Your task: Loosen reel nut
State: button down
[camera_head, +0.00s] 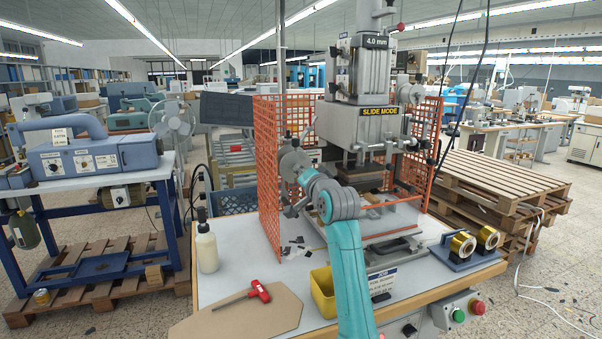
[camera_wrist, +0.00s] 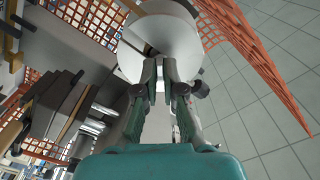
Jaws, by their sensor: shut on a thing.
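In the wrist view, my gripper (camera_wrist: 159,68) has its two fingers drawn together in front of a pale round reel disc (camera_wrist: 160,42). The fingers are shut on the reel nut at the middle of the disc; the nut itself is mostly hidden between the fingertips. In the head view, my teal arm reaches up to the left side of the stamping press (camera_head: 365,125), by the orange mesh guard (camera_head: 268,150). The gripper there is largely hidden by my own wrist, so its contact with the nut cannot be made out from that side.
The bench holds a white bottle (camera_head: 206,246), a red-handled screwdriver (camera_head: 259,291), a yellow bin (camera_head: 323,292) and gold foil rolls (camera_head: 463,244) on a blue stand. Orange mesh (camera_wrist: 250,60) stands close to the right of the gripper in the wrist view.

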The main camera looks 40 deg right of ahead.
jog(key=shift+f+n, duration=0.1)
jog(key=shift+n, duration=9.6)
jog(key=c, duration=1.3)
grip_release()
